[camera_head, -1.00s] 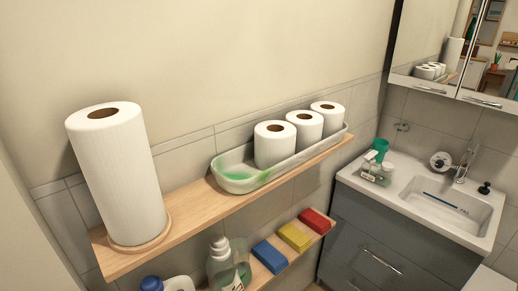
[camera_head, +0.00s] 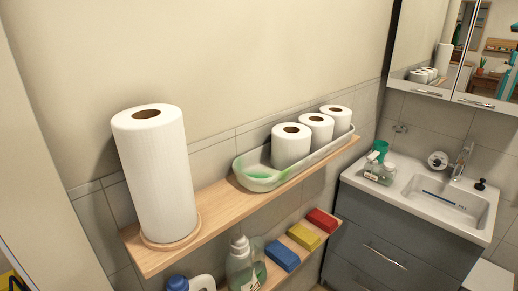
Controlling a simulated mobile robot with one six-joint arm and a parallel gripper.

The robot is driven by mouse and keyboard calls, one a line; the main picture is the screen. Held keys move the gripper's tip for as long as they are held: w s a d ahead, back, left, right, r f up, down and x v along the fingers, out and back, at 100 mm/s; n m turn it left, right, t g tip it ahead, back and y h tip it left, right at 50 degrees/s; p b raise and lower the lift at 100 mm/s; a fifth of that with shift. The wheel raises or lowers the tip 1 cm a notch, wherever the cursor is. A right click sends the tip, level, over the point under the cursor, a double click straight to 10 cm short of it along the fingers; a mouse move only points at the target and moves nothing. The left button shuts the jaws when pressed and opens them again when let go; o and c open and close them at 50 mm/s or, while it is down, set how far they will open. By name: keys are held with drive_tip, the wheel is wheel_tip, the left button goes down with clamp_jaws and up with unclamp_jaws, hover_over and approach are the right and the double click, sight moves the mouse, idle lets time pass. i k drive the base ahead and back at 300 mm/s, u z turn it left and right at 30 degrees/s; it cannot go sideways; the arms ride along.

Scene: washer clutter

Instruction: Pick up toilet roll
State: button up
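Three white toilet rolls stand upright in a row in a long pale tray (camera_head: 262,180) on the upper wooden shelf. The near roll (camera_head: 291,146) is largest in view, the middle roll (camera_head: 317,129) is behind it to the right, and the far roll (camera_head: 337,118) is at the tray's right end. The tray's left end is empty and has a green tint. My gripper is not in view.
A tall paper towel roll (camera_head: 155,170) stands on a round wooden base at the shelf's left end. The lower shelf holds bottles (camera_head: 243,266) and blue, yellow and red sponges (camera_head: 303,236). A sink cabinet (camera_head: 375,247) stands at right under a mirror cabinet.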

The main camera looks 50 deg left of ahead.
sight(290, 141)
drive_tip(key=z, duration=0.4)
drive_tip(key=k, duration=0.15)
drive_tip(key=u, duration=2.4)
drive_tip(key=k, duration=0.95)
drive_tip(key=z, duration=0.15)
drive_tip(key=i, duration=0.7)
drive_tip(key=u, duration=0.05)
